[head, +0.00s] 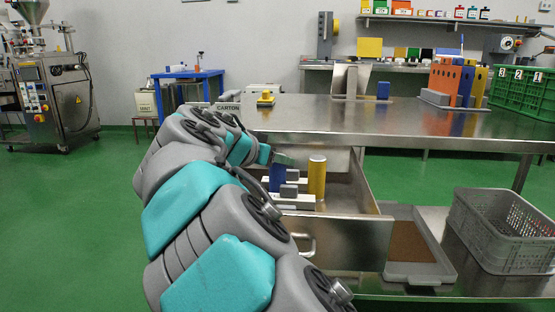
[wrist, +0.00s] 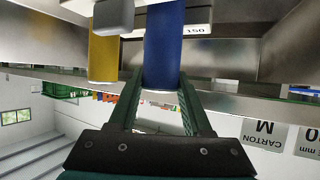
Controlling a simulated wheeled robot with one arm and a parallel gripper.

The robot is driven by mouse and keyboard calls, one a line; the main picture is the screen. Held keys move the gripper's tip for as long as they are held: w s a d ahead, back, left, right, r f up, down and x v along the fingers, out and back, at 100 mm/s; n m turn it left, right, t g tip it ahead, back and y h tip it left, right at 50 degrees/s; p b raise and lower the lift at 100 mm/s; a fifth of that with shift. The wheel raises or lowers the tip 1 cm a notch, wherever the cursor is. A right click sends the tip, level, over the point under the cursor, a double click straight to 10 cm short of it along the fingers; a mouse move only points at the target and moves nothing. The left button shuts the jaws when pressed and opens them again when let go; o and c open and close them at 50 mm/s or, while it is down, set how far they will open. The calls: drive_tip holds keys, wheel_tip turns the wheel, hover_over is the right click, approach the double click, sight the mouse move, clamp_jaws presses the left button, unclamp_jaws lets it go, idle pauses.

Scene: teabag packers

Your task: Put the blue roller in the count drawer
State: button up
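The blue roller (head: 277,177) stands upright inside the open drawer (head: 345,240) under the steel table, partly hidden by a grey block and my arm. In the wrist view, which is upside down, the blue roller (wrist: 163,45) lies between the two fingers of my gripper (wrist: 161,82), with no clear gap on either side. My gripper (head: 282,160) is at the roller's top end in the head view. A yellow roller (head: 317,178) stands just to the right; it also shows in the wrist view (wrist: 103,58). A plate marked 150 (wrist: 197,30) is beside the blue roller.
The steel tabletop (head: 400,118) overhangs the drawer's back. A grey crate (head: 505,225) and a shallow tray (head: 420,272) sit on the lower shelf at right. Green floor is clear at left.

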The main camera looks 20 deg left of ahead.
drive_tip(key=o, duration=0.4)
drive_tip(key=shift+r+p, duration=0.25)
drive_tip(key=shift+p, duration=0.05)
drive_tip(key=v, duration=1.2)
drive_tip(key=shift+f, duration=0.1)
